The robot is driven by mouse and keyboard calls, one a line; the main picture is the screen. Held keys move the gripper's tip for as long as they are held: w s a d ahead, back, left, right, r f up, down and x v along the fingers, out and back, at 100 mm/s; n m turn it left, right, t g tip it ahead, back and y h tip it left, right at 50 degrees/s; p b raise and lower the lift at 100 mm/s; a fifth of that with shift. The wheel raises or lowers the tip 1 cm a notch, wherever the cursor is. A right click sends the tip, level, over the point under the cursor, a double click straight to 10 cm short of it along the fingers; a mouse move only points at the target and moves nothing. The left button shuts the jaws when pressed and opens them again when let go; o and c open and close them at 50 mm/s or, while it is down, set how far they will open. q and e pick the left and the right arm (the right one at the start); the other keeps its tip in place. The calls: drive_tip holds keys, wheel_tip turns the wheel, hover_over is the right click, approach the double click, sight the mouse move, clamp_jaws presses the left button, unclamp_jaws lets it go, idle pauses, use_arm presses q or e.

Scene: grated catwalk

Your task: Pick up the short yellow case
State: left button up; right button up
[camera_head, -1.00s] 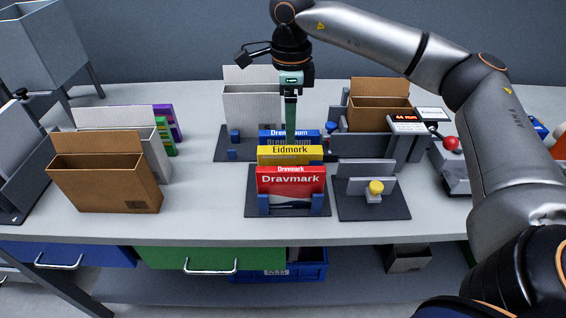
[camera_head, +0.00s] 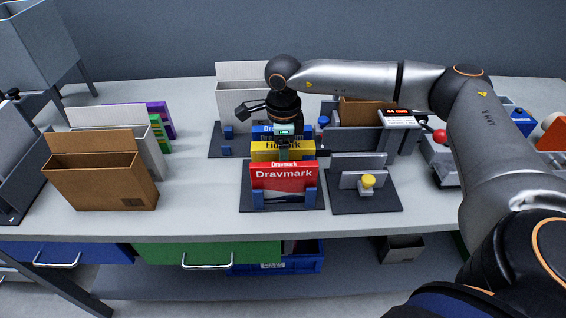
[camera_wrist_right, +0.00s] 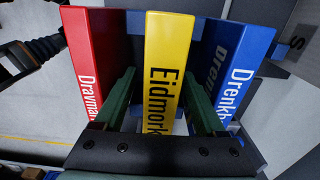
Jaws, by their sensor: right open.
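My right gripper (camera_head: 283,150) is above the row, pointing down at the yellow case. In the right wrist view, its open green fingers (camera_wrist_right: 163,90) straddle the yellow case (camera_wrist_right: 167,50), one in the gap towards the red case (camera_wrist_right: 93,50), the other towards the blue case (camera_wrist_right: 237,65). Gaps show between the fingers and the yellow case. My left gripper is not in view.
The cases stand in a dark holder with blue posts (camera_head: 311,196). Right of it is a dark stand with a yellow knob (camera_head: 367,182). A brown box (camera_head: 103,182) stands at left, a grey-white box (camera_head: 228,103) behind.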

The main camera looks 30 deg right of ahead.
clamp_jaws()
idle(0.5)
drive_tip(key=shift+r, duration=0.1)
